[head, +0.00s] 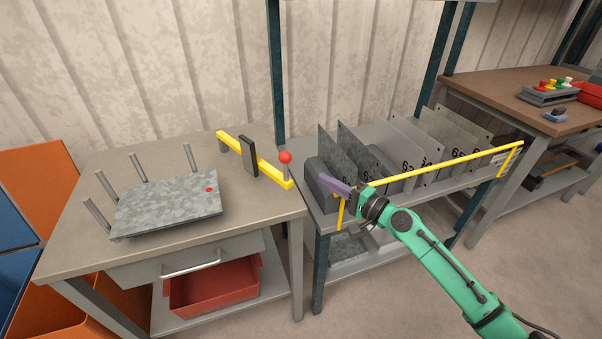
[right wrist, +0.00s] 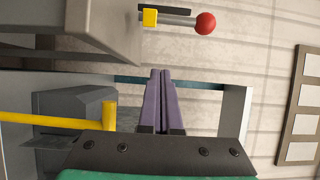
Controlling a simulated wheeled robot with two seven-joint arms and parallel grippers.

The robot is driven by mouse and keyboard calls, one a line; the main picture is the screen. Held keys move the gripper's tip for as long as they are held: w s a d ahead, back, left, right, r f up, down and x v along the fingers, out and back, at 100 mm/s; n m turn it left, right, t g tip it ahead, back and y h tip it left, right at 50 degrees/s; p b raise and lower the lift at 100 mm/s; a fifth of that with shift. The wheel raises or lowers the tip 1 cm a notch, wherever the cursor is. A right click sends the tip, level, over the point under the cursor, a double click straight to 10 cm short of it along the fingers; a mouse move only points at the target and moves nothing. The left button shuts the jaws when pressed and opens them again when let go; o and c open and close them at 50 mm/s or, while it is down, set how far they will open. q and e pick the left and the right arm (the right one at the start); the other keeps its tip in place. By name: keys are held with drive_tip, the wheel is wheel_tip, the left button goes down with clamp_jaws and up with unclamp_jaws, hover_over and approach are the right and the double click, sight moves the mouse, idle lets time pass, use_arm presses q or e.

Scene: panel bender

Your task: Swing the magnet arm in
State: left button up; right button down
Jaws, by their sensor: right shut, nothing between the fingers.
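The magnet arm (head: 268,168) is a yellow bar at the back right of the left table, carrying an upright dark block (head: 248,156). A red ball knob (head: 285,157) stands on a post at its right end, near the table edge. In the right wrist view the knob (right wrist: 205,23) is up and right of my fingertips, beside the bar's yellow end (right wrist: 150,17). My right gripper (head: 322,179) has purple fingers, closed together and empty. It is right of the knob, apart from it, by the plate rack's left end. It also shows in the right wrist view (right wrist: 160,75). My left gripper is out of view.
A grey sheet (head: 165,204) with a red dot lies among several upright pins on the left table (head: 254,215). A rack of plates behind a yellow rail (head: 440,168) is close to my right arm. A red bin (head: 212,287) sits below the left table.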

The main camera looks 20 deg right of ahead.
drive_tip(key=w+a+p, duration=0.1)
drive_tip(key=a, duration=0.1)
drive_tip(key=w+a+p, duration=0.1)
drive_tip(key=a, duration=0.1)
drive_tip(key=w+a+p, duration=0.1)
drive_tip(key=p, duration=0.1)
drive_tip(key=shift+w+a+r, duration=0.25)
drive_tip(key=shift+w+a, duration=0.15)
drive_tip(key=shift+s+a+f, duration=0.1)
drive_tip(key=shift+s+a, duration=0.2)
drive_tip(key=shift+a, duration=0.15)
drive_tip(key=shift+f, duration=0.15)
drive_tip(key=shift+w, duration=0.1)
